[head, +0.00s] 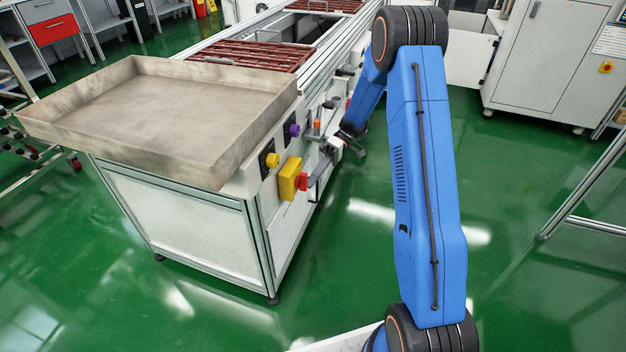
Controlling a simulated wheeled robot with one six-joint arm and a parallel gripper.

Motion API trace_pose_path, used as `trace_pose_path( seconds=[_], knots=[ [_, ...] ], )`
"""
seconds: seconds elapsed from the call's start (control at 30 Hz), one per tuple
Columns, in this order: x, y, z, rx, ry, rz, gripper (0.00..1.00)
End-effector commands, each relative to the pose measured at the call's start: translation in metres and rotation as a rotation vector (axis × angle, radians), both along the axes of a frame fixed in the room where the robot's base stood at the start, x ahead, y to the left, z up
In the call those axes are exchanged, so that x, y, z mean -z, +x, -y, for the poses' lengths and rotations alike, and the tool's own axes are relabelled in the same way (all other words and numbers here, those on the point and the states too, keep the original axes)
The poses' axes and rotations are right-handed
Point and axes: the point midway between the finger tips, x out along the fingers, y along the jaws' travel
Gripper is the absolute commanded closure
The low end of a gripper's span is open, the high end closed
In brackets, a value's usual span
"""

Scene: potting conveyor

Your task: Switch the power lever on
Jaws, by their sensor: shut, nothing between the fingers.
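A yellow switch box (288,180) with a red handle (303,182) sits on the side panel of the conveyor's near end. The red handle looks like the power lever; its exact setting is too small to tell. My gripper (315,178) reaches in from the right along the panel. It is shut and empty, with its grey fingers close beside the red handle. I cannot tell whether they touch it.
A yellow knob (271,160), a purple knob (293,130) and an orange-tipped control (317,124) sit close by on the panel. A metal tray (222,165) overhangs above. Green floor (345,265) is clear to the right.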

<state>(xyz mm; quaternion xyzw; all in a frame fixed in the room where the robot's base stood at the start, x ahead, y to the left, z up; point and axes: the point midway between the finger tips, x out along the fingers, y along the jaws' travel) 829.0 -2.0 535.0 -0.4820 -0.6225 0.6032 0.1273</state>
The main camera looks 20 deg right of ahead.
Motion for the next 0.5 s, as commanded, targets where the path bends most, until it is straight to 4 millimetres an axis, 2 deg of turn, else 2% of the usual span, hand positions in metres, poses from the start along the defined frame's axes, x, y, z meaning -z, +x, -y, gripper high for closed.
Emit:
trace_pose_path(
  seconds=[0.5],
  knots=[
    [-0.0053,0.0001,0.0000,0.000,0.001,0.001,1.00]
  ],
)
